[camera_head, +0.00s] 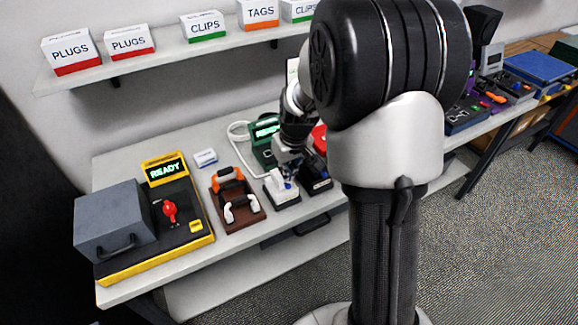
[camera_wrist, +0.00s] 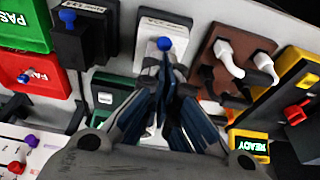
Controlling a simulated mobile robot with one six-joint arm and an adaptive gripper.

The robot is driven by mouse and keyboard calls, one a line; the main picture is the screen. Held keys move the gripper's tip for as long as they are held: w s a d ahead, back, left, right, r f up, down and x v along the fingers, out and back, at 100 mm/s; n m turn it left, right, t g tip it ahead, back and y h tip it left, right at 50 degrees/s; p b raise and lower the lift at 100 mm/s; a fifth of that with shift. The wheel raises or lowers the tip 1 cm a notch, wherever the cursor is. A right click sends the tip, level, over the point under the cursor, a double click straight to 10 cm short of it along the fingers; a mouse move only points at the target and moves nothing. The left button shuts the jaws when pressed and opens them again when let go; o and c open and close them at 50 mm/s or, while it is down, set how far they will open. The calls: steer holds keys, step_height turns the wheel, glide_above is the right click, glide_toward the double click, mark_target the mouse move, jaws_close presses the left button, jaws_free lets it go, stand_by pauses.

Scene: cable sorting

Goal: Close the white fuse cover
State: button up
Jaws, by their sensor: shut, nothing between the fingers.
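The white fuse cover (camera_head: 281,188) is a small white piece with a blue knob on a dark base, near the front edge of the bench. In the wrist view the white cover (camera_wrist: 149,32) is at top centre, and its blue knob (camera_wrist: 165,44) sits just beyond my fingertips. My gripper (camera_head: 288,172) is directly over the cover. In the wrist view my gripper (camera_wrist: 168,62) has its fingers together, with nothing between them. The fingertips are at or very near the knob; I cannot tell if they touch. The fingers hide part of the cover, and its hinge angle is unclear.
A black unit with a blue knob (camera_wrist: 67,16) stands beside the white one. On the other side is a brown block (camera_head: 236,203) with orange and white plugs. A yellow-edged READY station (camera_head: 203,240) is farther left. A green-screened device (camera_head: 262,133) stands behind.

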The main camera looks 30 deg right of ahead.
steer(key=shift+o, duration=1.3)
steer(key=shift+w+f, duration=0.15)
steer(key=shift+w, duration=0.8)
steer(key=shift+o, duration=1.3)
steer(key=shift+s+r, duration=0.2)
steer(key=shift+r, duration=0.05)
steer(key=shift+o, duration=1.2)
steer(key=shift+w, duration=0.2)
steer(key=shift+r, duration=0.1)
steer(key=v, duration=1.2)
steer(key=shift+s, duration=0.2)
steer(key=shift+a, duration=0.1)
